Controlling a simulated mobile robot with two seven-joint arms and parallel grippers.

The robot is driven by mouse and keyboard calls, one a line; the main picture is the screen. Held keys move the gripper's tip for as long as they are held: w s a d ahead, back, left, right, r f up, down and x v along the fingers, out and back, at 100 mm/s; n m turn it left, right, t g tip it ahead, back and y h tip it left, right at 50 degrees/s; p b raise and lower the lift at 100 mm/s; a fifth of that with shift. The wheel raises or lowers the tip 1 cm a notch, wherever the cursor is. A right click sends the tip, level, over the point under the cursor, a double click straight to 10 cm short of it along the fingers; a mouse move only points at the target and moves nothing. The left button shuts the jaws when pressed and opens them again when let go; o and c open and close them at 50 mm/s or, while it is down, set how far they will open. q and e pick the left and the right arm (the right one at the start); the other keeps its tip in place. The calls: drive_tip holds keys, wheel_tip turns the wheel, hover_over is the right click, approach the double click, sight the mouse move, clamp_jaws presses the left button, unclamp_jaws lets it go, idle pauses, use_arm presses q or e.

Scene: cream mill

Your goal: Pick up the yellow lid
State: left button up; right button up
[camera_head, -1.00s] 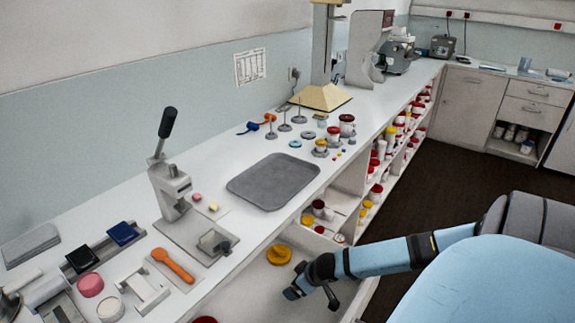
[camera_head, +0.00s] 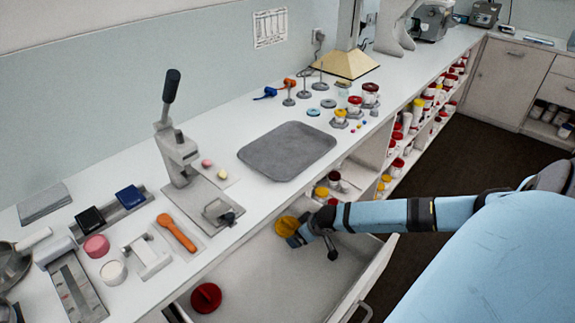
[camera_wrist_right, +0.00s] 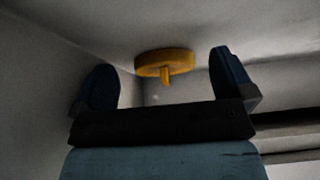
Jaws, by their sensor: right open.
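The yellow lid (camera_head: 286,225) lies in the open drawer (camera_head: 262,270) below the counter, near the drawer's back wall. In the right wrist view the yellow lid (camera_wrist_right: 165,63) shows as a round disc with a small knob, ahead of the fingers and roughly midway between them. My right gripper (camera_head: 296,238) is in the drawer at the lid's near right side and partly covers it in the head view. In the right wrist view its two dark fingers (camera_wrist_right: 163,85) are spread, with nothing between them. My left gripper is not in view.
A red lid (camera_head: 206,297) lies in the drawer to the left. The drawer's front wall (camera_head: 372,280) rises on the near side. The counter above holds a grey tray (camera_head: 287,151), a lever press (camera_head: 178,150) and an orange spoon (camera_head: 177,232). Jars stand on shelves to the right.

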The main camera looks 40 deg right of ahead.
sight(289, 223)
drive_tip(key=w, duration=0.6)
drive_tip(key=shift+a, duration=0.25)
drive_tip(key=shift+w+f, duration=0.2)
drive_tip(key=shift+f, duration=0.35)
drive_tip(key=c, duration=0.6)
